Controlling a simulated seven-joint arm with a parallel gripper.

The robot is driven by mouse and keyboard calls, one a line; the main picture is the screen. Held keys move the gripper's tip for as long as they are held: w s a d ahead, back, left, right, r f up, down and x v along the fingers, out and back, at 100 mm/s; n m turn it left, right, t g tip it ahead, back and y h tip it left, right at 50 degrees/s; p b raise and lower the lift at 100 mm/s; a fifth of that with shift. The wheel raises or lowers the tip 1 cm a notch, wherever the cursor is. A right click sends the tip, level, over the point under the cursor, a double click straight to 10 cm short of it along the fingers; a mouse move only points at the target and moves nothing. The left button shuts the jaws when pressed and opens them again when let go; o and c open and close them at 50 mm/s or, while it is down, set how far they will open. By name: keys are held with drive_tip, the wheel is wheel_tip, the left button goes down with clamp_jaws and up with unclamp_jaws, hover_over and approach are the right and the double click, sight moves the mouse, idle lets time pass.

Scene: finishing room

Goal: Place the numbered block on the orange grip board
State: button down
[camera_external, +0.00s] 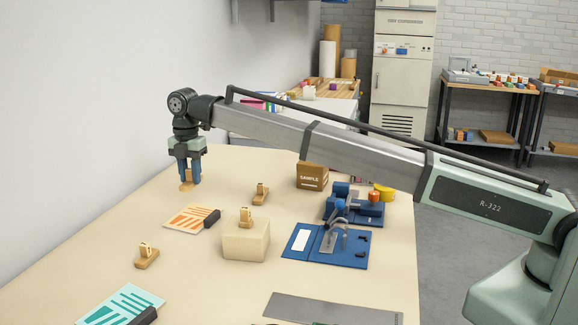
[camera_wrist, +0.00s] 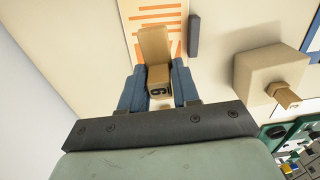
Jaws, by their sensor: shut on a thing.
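My gripper (camera_external: 189,179) is shut on a tan numbered block (camera_external: 187,186), over the far part of the table. In the wrist view the gripper (camera_wrist: 158,80) has its two blue fingers on either side of the block (camera_wrist: 155,45), whose end face shows a dark digit, 6 or 9. The orange grip board (camera_external: 186,217) is a pale board with orange stripes and a dark handle on one edge. It lies nearer the camera than the block. In the wrist view the board (camera_wrist: 146,14) is partly behind the block. I cannot tell the block's height above the table.
A beige cube (camera_external: 245,245) bears another wooden block (camera_external: 246,217). Loose wooden blocks lie near it (camera_external: 260,196) and at left (camera_external: 147,258). A teal striped board (camera_external: 120,303) is in front. Blue fixtures (camera_external: 328,245) and a sample box (camera_external: 312,176) stand right.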

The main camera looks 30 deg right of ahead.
sight(195, 217)
drive_tip(key=shift+f, duration=4.95)
drive_tip(key=shift+f, duration=0.15)
drive_tip(key=c, duration=0.8)
unclamp_jaws()
wheel_tip(195, 217, up, 12)
drive_tip(key=shift+r, duration=0.15)
drive_tip(key=shift+d, duration=0.1)
